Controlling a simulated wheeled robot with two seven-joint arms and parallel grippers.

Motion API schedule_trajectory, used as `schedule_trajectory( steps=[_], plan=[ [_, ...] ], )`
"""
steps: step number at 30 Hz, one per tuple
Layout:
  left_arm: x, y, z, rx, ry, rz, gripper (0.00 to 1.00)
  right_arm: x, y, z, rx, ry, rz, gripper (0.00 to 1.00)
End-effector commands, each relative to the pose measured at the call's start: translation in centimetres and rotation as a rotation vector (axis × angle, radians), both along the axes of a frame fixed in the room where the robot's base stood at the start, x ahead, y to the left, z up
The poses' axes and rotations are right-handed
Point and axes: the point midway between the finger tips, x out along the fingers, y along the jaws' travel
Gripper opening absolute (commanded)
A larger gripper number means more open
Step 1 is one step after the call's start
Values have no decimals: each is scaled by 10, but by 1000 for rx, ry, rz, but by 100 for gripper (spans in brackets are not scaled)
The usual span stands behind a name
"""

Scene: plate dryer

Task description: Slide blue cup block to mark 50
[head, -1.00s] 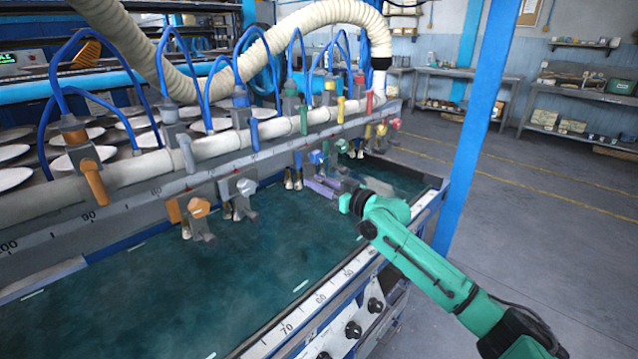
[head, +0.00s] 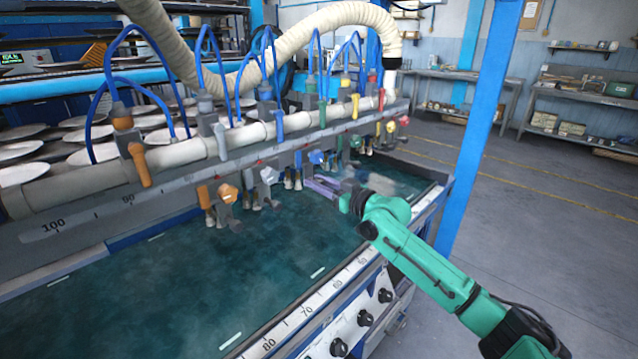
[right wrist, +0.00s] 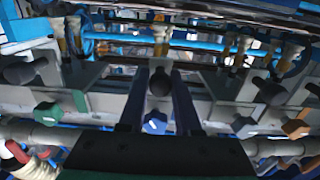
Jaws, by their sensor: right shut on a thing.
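The blue cup block, with its blue knob (head: 316,157), hangs on the long grey rail (head: 175,184) right of the grey cup block (head: 267,177). My right gripper (head: 312,182) reaches it from the front right, its purple fingers level below the knob. In the right wrist view its two dark fingers (right wrist: 160,84) lie either side of a dark round part of the block; the blue knob (right wrist: 155,122) shows between them. The gripper is shut on the block. My left gripper is out of view.
The orange cup block (head: 229,195) hangs left of the grey one. The green cup block (head: 356,143) is to the right of the blue, with yellow and red further along. A dark green bed (head: 200,275) lies below. The front ruler (head: 306,312) edges it.

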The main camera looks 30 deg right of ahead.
Motion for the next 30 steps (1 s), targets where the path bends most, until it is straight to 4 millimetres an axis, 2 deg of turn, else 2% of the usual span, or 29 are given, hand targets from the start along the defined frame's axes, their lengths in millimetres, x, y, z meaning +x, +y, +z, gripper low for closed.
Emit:
schedule_trajectory(
  steps=[2,3,5,9,17,30],
  plan=[
    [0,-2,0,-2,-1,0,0,0,-1,3,1,-7,-3,0],
    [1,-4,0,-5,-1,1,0,0,-1,3,1,-7,-3,40],
    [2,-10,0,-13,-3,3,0,0,-1,3,1,-7,-3,60],
    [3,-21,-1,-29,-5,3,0,0,-1,3,1,-7,-2,60],
    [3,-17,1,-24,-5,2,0,-4,-3,3,1,-7,-4,60],
    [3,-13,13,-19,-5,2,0,-63,-23,2,-1,0,-4,60]
  ],
)
